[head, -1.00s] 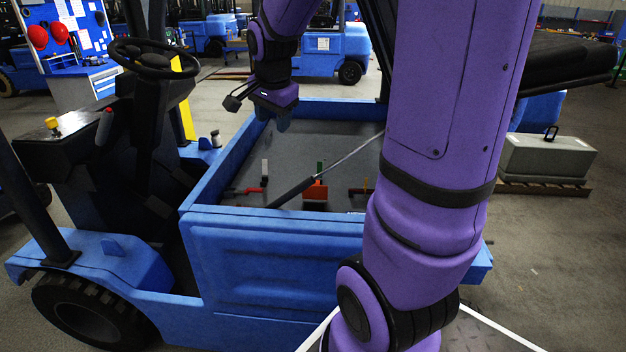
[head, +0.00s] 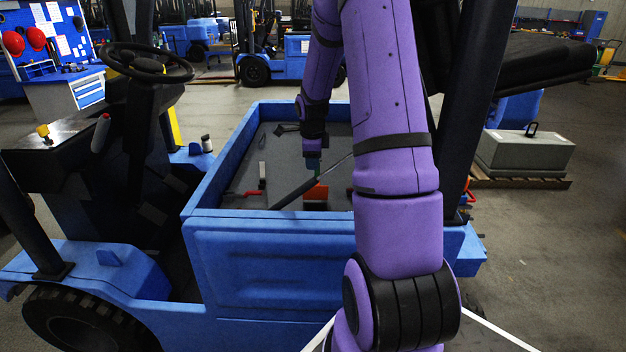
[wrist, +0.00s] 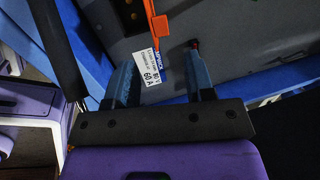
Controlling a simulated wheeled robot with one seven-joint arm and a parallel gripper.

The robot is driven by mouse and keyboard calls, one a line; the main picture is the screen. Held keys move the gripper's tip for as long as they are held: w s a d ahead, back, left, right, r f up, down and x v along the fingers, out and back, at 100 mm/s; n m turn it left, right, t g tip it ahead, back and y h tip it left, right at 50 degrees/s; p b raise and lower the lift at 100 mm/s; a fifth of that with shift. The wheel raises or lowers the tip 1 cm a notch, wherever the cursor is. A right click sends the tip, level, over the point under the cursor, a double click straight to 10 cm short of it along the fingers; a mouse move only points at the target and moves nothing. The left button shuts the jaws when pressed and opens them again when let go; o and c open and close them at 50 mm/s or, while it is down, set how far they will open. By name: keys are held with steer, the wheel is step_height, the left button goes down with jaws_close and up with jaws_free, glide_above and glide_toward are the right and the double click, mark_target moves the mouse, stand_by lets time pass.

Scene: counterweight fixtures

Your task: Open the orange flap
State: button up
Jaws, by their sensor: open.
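The orange flap (head: 316,194) stands in the grey-floored bay of the blue truck in the head view, with a small green piece at its top. Orange parts, probably of the same fixture, show at the top of the wrist view (wrist: 172,22). My gripper (head: 313,167) is just above the flap, near the green piece, pointing down. In the wrist view its two blue-grey fingers (wrist: 159,72) are apart. A white label marked 60 A (wrist: 148,66) shows between and beyond them. I cannot tell whether a finger touches the fixture.
A dark rod (head: 295,192) slants across the bay beside the flap. A red lever (head: 240,194) and a pale upright piece (head: 262,170) lie to its left. The blue bay wall (head: 225,160) rises around these. A grey block (head: 526,152) stands outside at right.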

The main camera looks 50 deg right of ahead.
mark_target(313, 182)
steer(key=x, duration=0.9)
steer(key=shift+w+a, duration=0.1)
jaws_close()
